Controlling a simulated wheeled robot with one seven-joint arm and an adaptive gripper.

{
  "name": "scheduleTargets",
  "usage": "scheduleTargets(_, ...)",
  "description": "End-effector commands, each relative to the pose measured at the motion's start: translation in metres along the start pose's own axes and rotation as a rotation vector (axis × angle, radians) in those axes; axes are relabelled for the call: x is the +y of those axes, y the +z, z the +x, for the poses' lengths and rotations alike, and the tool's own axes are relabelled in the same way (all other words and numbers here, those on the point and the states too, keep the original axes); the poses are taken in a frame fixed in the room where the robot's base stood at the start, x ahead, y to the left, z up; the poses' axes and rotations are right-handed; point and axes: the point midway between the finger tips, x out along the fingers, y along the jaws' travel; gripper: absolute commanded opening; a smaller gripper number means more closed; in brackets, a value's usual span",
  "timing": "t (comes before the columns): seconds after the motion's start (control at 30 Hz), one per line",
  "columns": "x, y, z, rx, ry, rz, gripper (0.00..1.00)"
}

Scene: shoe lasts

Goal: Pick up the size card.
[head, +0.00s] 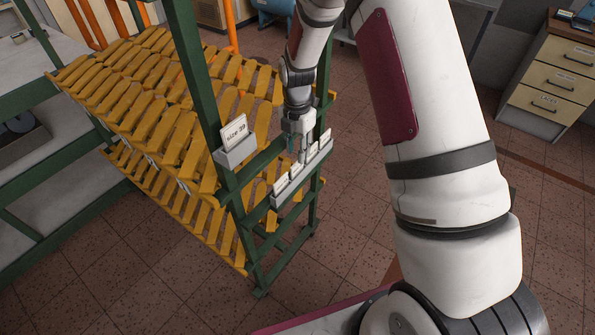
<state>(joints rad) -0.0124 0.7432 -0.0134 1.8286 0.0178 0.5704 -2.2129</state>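A white card reading "size 39" (235,131) stands in a small grey holder (236,153) on the green post of the rack. Several more white cards (281,184) stand in a long grey tray (288,193) on the rack's end, to the right and lower; their print is too small to read. My gripper (297,152) points down at this tray, close over or among its cards, to the right of the "size 39" card. Its fingertips are small and overlap the cards in the view, so I cannot tell whether they touch or hold one.
The green rack (194,75) carries sloping tiers of yellow slats (130,92). A grey bench (30,75) stands at the left and a drawer cabinet (550,80) at the upper right. The tiled floor (110,270) in front is clear.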

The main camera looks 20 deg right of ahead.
Motion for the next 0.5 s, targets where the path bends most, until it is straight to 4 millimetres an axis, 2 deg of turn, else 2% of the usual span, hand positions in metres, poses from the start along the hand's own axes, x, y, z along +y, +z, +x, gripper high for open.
scheduleTargets(0.17,0.0,0.001,0.009,-0.001,-0.001,0.001,0.29)
scheduleTargets(0.5,0.002,0.002,0.049,0.001,-0.002,0.002,0.29)
